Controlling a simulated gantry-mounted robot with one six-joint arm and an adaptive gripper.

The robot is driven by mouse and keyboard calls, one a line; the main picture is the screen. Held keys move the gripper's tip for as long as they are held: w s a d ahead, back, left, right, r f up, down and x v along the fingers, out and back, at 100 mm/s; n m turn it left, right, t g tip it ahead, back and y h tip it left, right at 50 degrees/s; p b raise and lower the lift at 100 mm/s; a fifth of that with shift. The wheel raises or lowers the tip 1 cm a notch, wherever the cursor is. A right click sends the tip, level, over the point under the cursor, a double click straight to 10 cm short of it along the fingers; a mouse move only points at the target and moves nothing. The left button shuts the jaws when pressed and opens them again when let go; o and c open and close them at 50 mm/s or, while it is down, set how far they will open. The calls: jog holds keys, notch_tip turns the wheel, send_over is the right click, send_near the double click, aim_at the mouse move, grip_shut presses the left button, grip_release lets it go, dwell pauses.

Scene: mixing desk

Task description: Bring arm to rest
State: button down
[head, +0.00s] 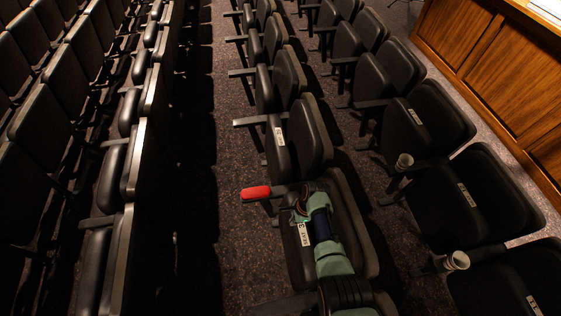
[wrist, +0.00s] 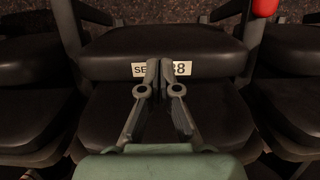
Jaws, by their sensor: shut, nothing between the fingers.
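My arm reaches up from the bottom of the head view, over a dark seat (head: 352,225) in the middle row. My gripper (wrist: 159,70) is in the middle of the wrist view. Its two fingers are together at the tips, with nothing between them. The tips stand in front of a white seat label (wrist: 180,69) and hide its middle; I cannot tell whether they touch the seat. In the head view the gripper (head: 299,212) is small and dark, and its fingers are hard to make out.
A red object (head: 256,192) lies on the armrest beside my gripper; it also shows in the wrist view (wrist: 264,7). Seat rows flank a carpeted aisle (head: 222,120). A wooden desk front (head: 500,70) is at upper right.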

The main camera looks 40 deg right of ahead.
jog(key=shift+w, duration=0.1)
jog(key=w+a+r+n+t+h, duration=0.1)
jog(key=w+a+r+n+t, duration=0.1)
jog(key=w+a+r+n, duration=0.4)
jog(key=w+a+r+n+t+h, duration=0.15)
jog(key=a+r+n, duration=0.25)
jog(key=r, duration=0.5)
jog(key=w+a+r+n+t+h, duration=0.1)
jog(key=w+a+r+n+t, duration=0.3)
jog(key=r, duration=0.3)
jog(key=s+a+r+n+t+y, duration=0.1)
jog(key=s+a+r+n+t, duration=0.1)
jog(key=s+a+r+n, duration=0.45)
jog(key=s+a+r+n+t, duration=0.2)
jog(key=s+a+r+n, duration=0.15)
jog(key=a+r, duration=0.6)
notch_tip(320, 180, up, 18)
jog(key=d+p, duration=0.2)
jog(key=p, duration=1.3)
jog(key=shift+w+d+n, duration=0.25)
jog(key=shift+w+n, duration=0.05)
jog(key=shift+w, duration=0.1)
